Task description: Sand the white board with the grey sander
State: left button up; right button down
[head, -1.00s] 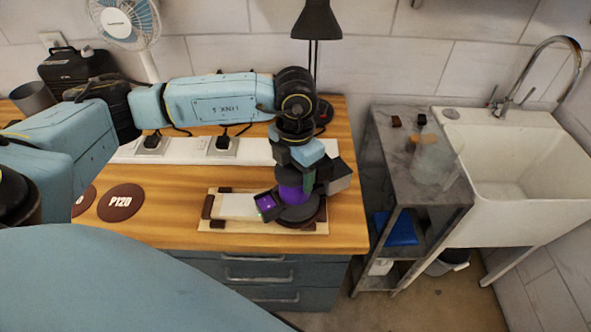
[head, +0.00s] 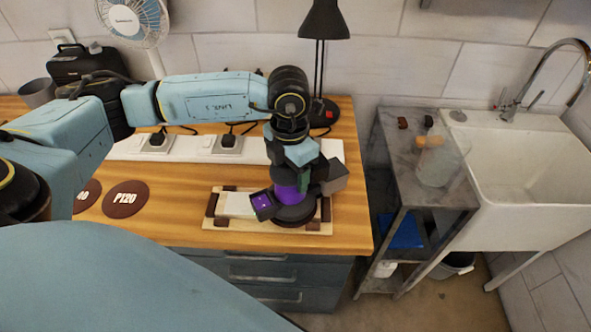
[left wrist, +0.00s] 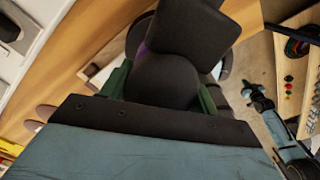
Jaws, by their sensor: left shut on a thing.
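The white board (head: 238,204) lies flat in a light wooden frame with dark brown blocks at its ends, near the bench's front edge. My left gripper (head: 292,180) is shut around the grey sander (head: 295,214), which has a purple band and a dark round pad. The sander is over the right part of the board and hides it there; whether the pad touches cannot be told. In the left wrist view the sander's dark body (left wrist: 168,78) sits between green fingers. What looks like my right gripper (left wrist: 257,98) is small at the right there, its jaws unclear.
Two brown discs, one marked P120 (head: 125,199), lie left of the board. A white power strip (head: 190,150) with plugs runs behind. A black lamp (head: 323,60) stands at the back. A grey side table (head: 412,180) and white sink (head: 520,180) are to the right.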

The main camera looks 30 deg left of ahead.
pick_arm(q)
jog(key=shift+s+a, duration=0.35)
jog(key=shift+a, duration=0.3)
jog(key=shift+s+a, duration=0.15)
jog(key=shift+a, duration=0.05)
jog(key=shift+s+a+b, duration=0.2)
jog(key=shift+s+a, duration=0.2)
jog(key=shift+a, duration=0.3)
jog(key=shift+s+a+b, duration=0.2)
jog(key=shift+s+a, duration=0.2)
jog(key=shift+a, duration=0.3)
jog(key=shift+s+a+r, duration=0.1)
jog(key=shift+a, duration=0.2)
jog(key=shift+s+a+b, duration=0.3)
jog(key=shift+s+a, duration=0.15)
jog(key=shift+a, duration=0.2)
jog(key=shift+s+a+b, duration=0.3)
jog(key=shift+s+a, duration=0.15)
jog(key=shift+a, duration=0.2)
jog(key=shift+a+f, duration=0.1)
jog(key=shift+f, duration=0.1)
